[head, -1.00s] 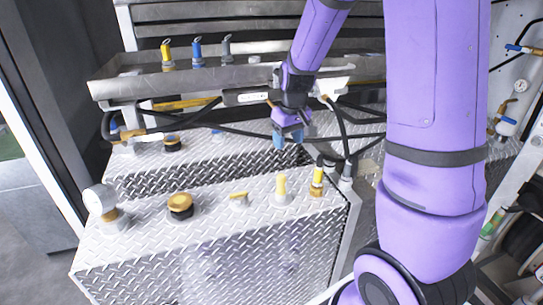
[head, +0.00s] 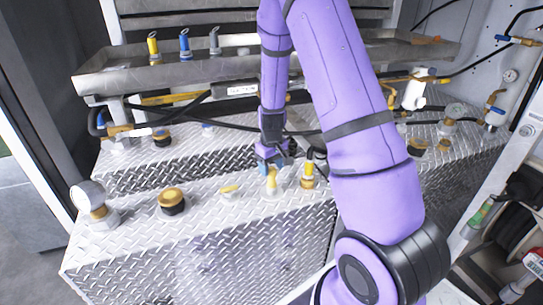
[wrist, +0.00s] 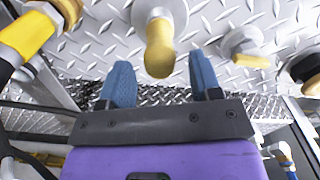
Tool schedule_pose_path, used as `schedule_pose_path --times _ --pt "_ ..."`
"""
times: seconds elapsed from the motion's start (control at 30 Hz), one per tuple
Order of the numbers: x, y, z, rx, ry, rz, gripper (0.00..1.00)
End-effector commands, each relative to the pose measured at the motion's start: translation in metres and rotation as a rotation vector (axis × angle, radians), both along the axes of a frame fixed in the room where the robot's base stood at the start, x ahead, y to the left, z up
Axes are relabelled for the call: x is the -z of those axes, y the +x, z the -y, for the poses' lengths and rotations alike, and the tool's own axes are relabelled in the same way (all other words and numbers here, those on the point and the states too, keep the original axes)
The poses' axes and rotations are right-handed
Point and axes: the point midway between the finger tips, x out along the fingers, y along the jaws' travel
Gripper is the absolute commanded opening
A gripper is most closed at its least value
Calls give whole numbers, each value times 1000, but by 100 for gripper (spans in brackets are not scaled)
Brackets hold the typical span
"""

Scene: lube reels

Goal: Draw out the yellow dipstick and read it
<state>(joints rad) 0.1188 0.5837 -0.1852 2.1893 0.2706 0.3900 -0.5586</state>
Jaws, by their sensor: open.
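The yellow dipstick handle (head: 271,181) stands upright in a pale round collar on the near diamond-plate tank top. In the wrist view the yellow handle (wrist: 159,52) lies between the lines of my two blue fingertips, its rounded end toward me. My gripper (head: 269,163) is open, just behind and above the handle in the head view. The wrist view shows my gripper (wrist: 161,68) with clear gaps to both sides of the handle and nothing held. The dipstick's rod is hidden inside the tank.
To the left are a flat yellow tap handle (head: 230,190), a gold-and-black cap (head: 171,199) and a round gauge (head: 88,194). A metal tray (head: 110,82) with nozzles runs behind.

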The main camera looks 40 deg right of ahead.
Motion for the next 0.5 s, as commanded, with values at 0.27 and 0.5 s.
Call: schedule_pose_path --times 0.27,0.5 --pt "35 0 0 0 1 -2 58" --pt "43 0 0 -1 -1 1 58"
